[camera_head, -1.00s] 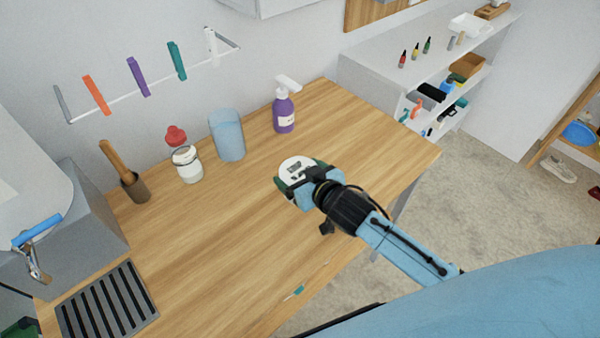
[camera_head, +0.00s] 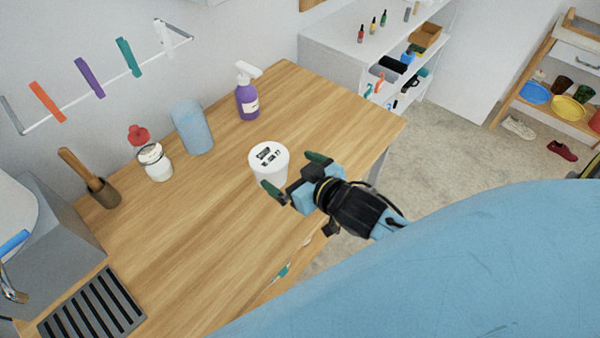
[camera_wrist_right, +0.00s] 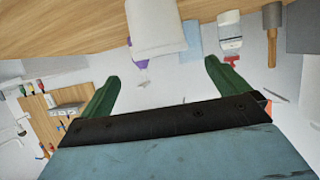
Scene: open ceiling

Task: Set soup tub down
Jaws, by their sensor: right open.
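The soup tub (camera_head: 268,162) is white with dark print on its lid. It stands upright on the wooden counter (camera_head: 215,235), near its front edge. My right gripper (camera_head: 294,172) is open, its two green fingers at the near right side of the tub and apart from it. In the right wrist view the tub (camera_wrist_right: 155,28) shows ahead of and above the open fingers (camera_wrist_right: 168,78), with nothing between them. My left gripper is not in view.
A slatted drain grate (camera_head: 95,305) lies at the left. Counter around the tub is clear.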

